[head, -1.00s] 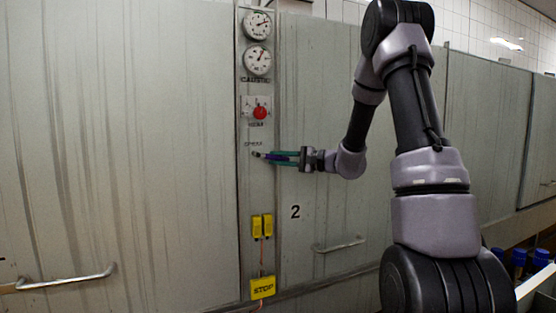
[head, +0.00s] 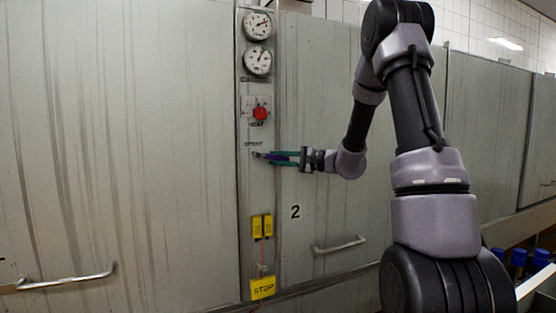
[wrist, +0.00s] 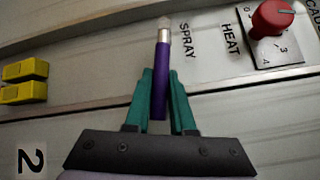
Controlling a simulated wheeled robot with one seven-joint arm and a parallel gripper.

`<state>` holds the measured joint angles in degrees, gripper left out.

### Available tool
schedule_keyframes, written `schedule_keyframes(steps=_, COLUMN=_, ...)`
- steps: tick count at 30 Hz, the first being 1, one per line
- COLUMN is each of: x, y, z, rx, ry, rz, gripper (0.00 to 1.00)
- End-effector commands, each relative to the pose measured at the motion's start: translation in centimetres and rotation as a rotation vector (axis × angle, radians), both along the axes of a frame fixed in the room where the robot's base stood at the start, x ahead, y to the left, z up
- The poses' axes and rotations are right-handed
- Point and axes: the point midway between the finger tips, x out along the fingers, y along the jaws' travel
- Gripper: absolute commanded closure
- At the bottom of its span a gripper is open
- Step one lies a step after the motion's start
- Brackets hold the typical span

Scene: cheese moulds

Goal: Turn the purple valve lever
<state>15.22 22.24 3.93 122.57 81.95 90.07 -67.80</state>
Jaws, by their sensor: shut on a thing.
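The purple valve lever (wrist: 161,75) sticks out from the panel next to the word SPRAY, with a metal neck at its base. In the head view the lever (head: 271,156) points right and lies almost level. My gripper (wrist: 162,75) has its two green fingers on either side of the purple handle and is shut on it. In the head view my gripper (head: 270,158) reaches the panel from the right, and its fingers partly hide the lever.
A red HEAT knob (head: 260,113) and two round gauges (head: 257,25) sit above on the narrow panel. A door handle (head: 340,244) juts out at lower right.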

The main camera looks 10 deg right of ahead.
Motion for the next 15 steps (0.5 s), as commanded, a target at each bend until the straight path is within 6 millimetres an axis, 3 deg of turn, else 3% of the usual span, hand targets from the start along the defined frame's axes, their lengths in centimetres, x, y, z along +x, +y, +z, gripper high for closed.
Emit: schedule_keyframes(steps=15, x=-0.04, y=0.11, z=-0.71, rx=0.062, ry=0.018, rz=0.001, gripper=1.00)
